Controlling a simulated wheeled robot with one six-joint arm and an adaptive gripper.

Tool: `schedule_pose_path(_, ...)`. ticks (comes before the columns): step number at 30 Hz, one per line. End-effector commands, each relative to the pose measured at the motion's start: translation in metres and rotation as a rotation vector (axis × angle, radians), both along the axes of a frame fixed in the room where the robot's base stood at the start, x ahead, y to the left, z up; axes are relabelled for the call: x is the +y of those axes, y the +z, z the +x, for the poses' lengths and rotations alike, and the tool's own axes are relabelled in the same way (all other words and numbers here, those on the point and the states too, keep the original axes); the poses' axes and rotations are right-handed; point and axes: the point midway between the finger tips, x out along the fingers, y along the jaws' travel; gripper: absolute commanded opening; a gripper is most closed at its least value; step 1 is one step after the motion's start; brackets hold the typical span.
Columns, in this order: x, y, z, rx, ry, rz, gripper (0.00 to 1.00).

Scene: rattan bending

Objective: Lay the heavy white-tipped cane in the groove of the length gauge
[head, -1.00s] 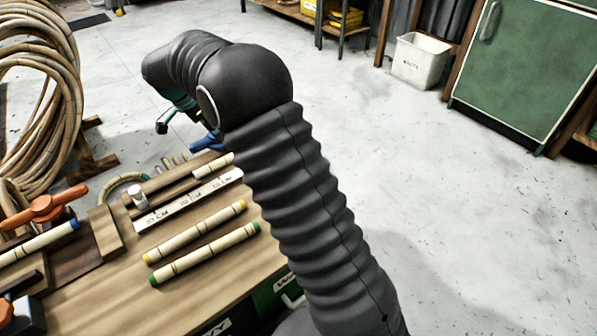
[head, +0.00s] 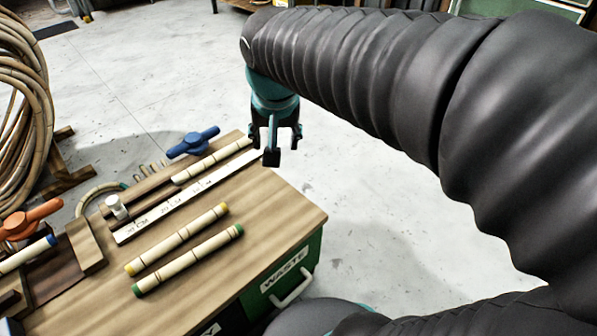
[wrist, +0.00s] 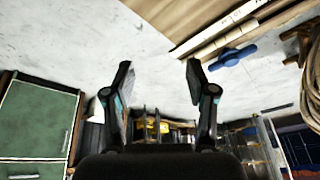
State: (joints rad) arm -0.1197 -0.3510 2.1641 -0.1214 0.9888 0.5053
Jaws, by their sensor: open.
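A pale cane (head: 212,160) lies along the back side of the length gauge (head: 190,203), beside its white marked scale; its tips look pale, and I cannot tell whether it is seated in the groove. A white knob (head: 117,207) stands at the gauge's left end. My gripper (head: 275,142) is open and empty, pointing down near the gauge's right end, seemingly above the bench edge.
A yellow-tipped cane (head: 178,240) and a green-tipped cane (head: 188,260) lie in front of the gauge. A blue handle (head: 193,142) is behind it. An orange handle (head: 30,219) and blue-tipped cane (head: 27,255) are at left. Bare bench (head: 270,225) lies at right.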

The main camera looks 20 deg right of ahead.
Motion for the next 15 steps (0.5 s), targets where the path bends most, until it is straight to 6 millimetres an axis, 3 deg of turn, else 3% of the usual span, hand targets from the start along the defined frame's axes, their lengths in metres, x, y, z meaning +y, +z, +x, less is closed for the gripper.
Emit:
schedule_pose_path(1,-0.005,-0.001,-0.019,-0.017,0.034,-0.003,0.57)
schedule_pose_path(6,-0.015,-0.013,-0.069,-0.071,0.173,-0.031,0.57)
schedule_pose_path(10,-0.019,-0.025,-0.097,-0.102,0.254,-0.055,0.57)
schedule_pose_path(15,-0.02,-0.035,-0.114,-0.126,0.311,-0.076,0.57)
